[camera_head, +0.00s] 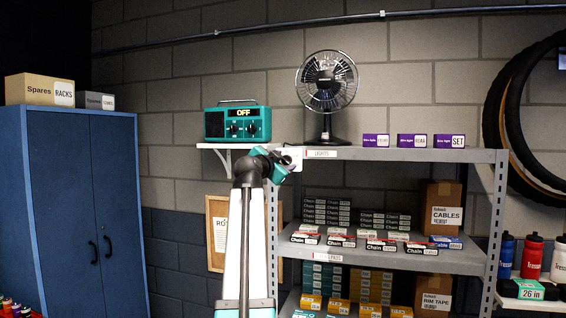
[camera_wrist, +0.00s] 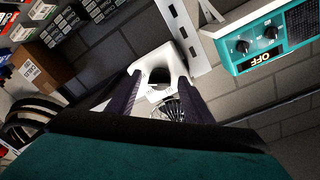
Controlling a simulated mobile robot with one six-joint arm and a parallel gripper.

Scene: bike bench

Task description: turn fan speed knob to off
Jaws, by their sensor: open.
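The black desk fan (camera_head: 327,82) stands upright on the left part of the grey shelf unit's top. Its dark base (camera_head: 327,141) sits on the shelf; its speed knob is too small to make out. My gripper (camera_head: 291,159) is raised near the top left corner of the shelf unit, left of and below the fan's base in the picture. In the wrist view, my gripper (camera_wrist: 160,80) has its two dark fingers apart with nothing held between them. Part of the fan's cage (camera_wrist: 170,112) shows between the fingers, in a turned picture.
A teal radio (camera_head: 237,123) reading OFF sits on a small wall shelf to the left. Several purple boxes (camera_head: 412,141) line the shelf top (camera_head: 385,154) to the right. A blue cabinet (camera_head: 75,200) stands far left. Chain boxes (camera_head: 376,244) fill the shelf below.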

